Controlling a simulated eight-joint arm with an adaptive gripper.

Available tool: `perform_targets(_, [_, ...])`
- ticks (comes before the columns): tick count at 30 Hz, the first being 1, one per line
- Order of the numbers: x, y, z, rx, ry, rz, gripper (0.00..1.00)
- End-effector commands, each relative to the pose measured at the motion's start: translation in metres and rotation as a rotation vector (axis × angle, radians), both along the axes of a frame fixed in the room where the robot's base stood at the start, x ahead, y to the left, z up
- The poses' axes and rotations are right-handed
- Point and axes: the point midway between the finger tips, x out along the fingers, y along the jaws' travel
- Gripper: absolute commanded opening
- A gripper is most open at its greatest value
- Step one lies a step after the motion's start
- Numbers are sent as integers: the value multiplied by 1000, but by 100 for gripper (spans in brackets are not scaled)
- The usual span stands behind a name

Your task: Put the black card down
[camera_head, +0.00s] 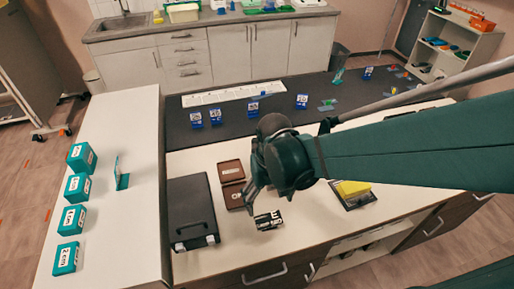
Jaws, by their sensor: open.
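A small black item with white markings (268,220), which looks like the black card, shows just below my gripper, over the light front counter near its front edge. My gripper (256,202) is dark green, points down and is open. One finger shows to the left of the card; the other is hidden behind the gripper body. I cannot tell whether the finger touches the card or whether the card lies flat on the counter.
A black case (190,212) stands close on the left. Two brown boxes (231,171) (233,195) sit just behind. A tray with a yellow block (354,188) lies right. Blue numbered blocks (302,101) stand on the dark mat (240,140). Several teal boxes (68,254) line the left table.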

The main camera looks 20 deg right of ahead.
Motion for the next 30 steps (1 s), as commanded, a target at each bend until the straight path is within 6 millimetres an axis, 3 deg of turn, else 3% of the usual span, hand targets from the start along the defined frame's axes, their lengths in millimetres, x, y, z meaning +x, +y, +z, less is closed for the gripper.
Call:
perform_targets(11, [3,-5,23,7,-81,0,75])
perform_targets(30, [5,-23,97,13,-351,0,75])
